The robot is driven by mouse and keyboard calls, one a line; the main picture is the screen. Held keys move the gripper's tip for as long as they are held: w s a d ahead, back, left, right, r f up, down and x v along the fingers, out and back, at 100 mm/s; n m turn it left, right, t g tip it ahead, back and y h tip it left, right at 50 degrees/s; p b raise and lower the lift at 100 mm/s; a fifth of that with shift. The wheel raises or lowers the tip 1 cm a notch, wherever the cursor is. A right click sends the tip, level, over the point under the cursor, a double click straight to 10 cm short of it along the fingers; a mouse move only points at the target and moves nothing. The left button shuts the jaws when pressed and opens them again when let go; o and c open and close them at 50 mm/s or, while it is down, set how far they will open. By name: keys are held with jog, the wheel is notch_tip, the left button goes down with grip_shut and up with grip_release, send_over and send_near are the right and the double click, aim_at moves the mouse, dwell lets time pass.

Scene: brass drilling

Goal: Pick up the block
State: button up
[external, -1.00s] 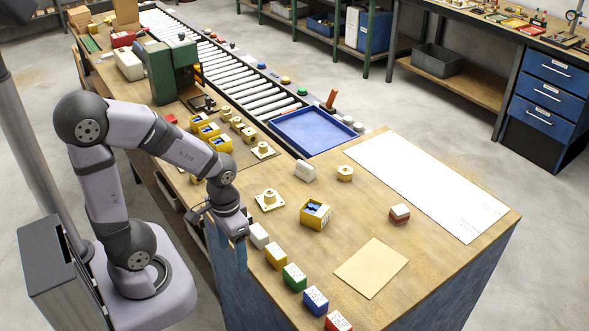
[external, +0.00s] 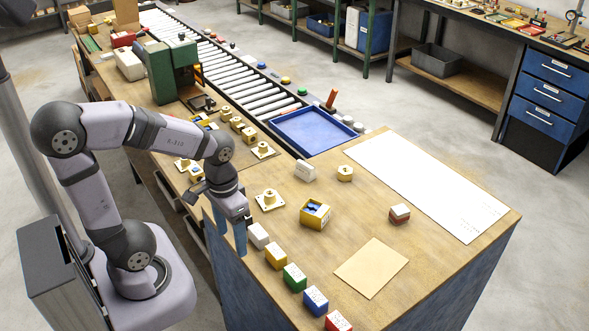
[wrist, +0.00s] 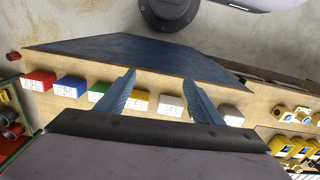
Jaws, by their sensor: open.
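A row of small blocks lies along the near edge of the wooden bench: white (external: 258,235), yellow (external: 275,256), green (external: 294,277), blue (external: 315,299) and red (external: 338,321). The task does not say which block is meant. The row also shows in the wrist view, with the red block (wrist: 38,81) at the left and a white block (wrist: 171,104) between the fingers in the picture. My gripper (external: 231,243) is open and empty, its blue fingers pointing down beside the bench edge, left of the white block. In the wrist view my gripper (wrist: 158,78) has its fingers apart.
A yellow box with blue contents (external: 315,214), a flanged brass part (external: 269,200), a white block (external: 305,171) and a red-and-white block (external: 399,214) stand on the bench. A blue tray (external: 313,131) lies behind.

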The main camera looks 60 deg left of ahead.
jog(key=w+a+f+n+t+h+b, duration=0.2)
jog(key=w+a+n+h+b, duration=0.25)
jog(key=w+a+n, duration=0.75)
jog(key=r+n+t+y+b, duration=0.1)
jog(key=n+t+y+b, duration=0.7)
jog(key=n, duration=1.6)
send_over(190, 174)
jog(key=s+a, duration=0.1)
jog(key=s, duration=0.4)
jog(key=t+h, duration=0.3)
jog(key=t, duration=0.1)
jog(key=shift+m, duration=0.3)
jog(key=f, duration=1.3)
jog(key=shift+w+d+f, duration=0.2)
jog(key=shift+d+f, duration=0.1)
jog(key=shift+d, duration=0.05)
jog(key=shift+f, duration=0.4)
jog(key=shift+d+p+x, duration=0.2)
jog(key=shift+p+x, duration=0.15)
jog(key=shift+x, duration=1.25)
jog(key=shift+d+p+x, duration=0.2)
jog(key=shift+p+x, duration=0.15)
jog(key=shift+x, duration=1.25)
jog(key=shift+w+f, duration=0.25)
jog(key=shift+w, duration=0.15)
jog(key=c, duration=1.4)
jog(key=shift+a+r, duration=0.1)
grip_shut()
